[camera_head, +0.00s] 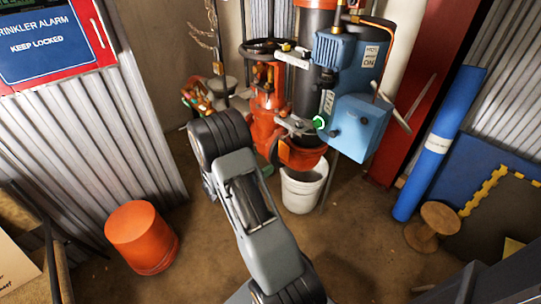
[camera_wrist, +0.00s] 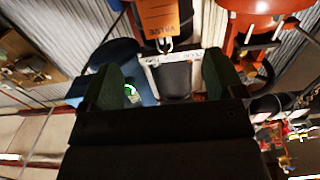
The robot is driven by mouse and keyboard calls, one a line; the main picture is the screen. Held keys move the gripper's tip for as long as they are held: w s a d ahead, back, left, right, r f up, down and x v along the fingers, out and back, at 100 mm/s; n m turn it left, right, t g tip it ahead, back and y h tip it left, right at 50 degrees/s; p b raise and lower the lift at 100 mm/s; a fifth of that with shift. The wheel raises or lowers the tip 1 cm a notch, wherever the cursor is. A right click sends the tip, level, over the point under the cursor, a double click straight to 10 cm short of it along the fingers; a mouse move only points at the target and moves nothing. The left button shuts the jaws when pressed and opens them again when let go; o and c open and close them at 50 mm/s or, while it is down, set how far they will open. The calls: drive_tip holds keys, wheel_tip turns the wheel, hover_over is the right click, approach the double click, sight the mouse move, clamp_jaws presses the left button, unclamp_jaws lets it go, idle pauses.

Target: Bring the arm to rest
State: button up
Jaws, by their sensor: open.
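My arm (camera_head: 255,215) reaches up from the bottom centre of the head view and bends over at its top. The gripper end is not clearly visible there, as the arm's own links cover it. In the wrist view my gripper (camera_wrist: 162,74) shows two green finger pads set wide apart, with nothing seen held between them. Beyond the fingers are a pale lettered plate (camera_wrist: 180,58) and an orange tag (camera_wrist: 163,16) marked with writing. I cannot tell whether the fingers touch anything.
Red pipework with valves (camera_head: 268,85) and a blue box (camera_head: 358,128) with a green-lit button stand beyond my arm. A white bucket (camera_head: 302,190) is below them. An orange bucket (camera_head: 141,238) is left, a blue roll (camera_head: 439,145) right. Some floor between is clear.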

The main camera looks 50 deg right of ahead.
drive_tip(key=shift+w+a, duration=0.1)
drive_tip(key=shift+a, duration=1.65)
